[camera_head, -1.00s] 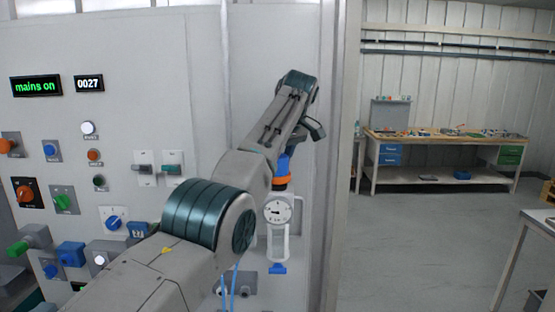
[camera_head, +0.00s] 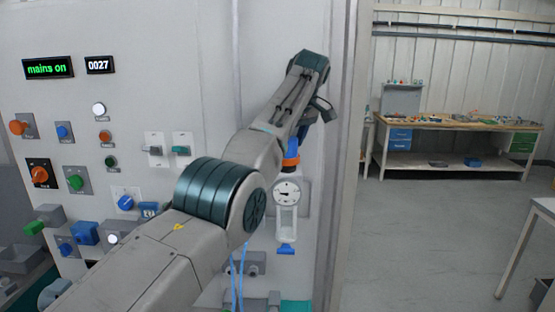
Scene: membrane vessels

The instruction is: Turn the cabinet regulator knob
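The cabinet regulator stands on the right part of the grey cabinet front. Its round white gauge (camera_head: 287,192) sits above a clear bowl with a blue bottom (camera_head: 286,249). Above the gauge an orange ring (camera_head: 291,162) and a blue knob (camera_head: 293,148) show beside my forearm, which partly covers them. My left arm comes in from the lower left and reaches up to the regulator. Its wrist is just above the knob. The fingers are hidden or too dark to make out, so I cannot tell whether they touch the knob. My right gripper is not in view.
Left on the cabinet are a green "mains on" display (camera_head: 48,67), a counter (camera_head: 100,65), an orange rotary switch (camera_head: 41,173) and several buttons. Two small toggle units (camera_head: 181,146) sit mid-panel. A workbench (camera_head: 455,122) stands at the back right, with open floor before it.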

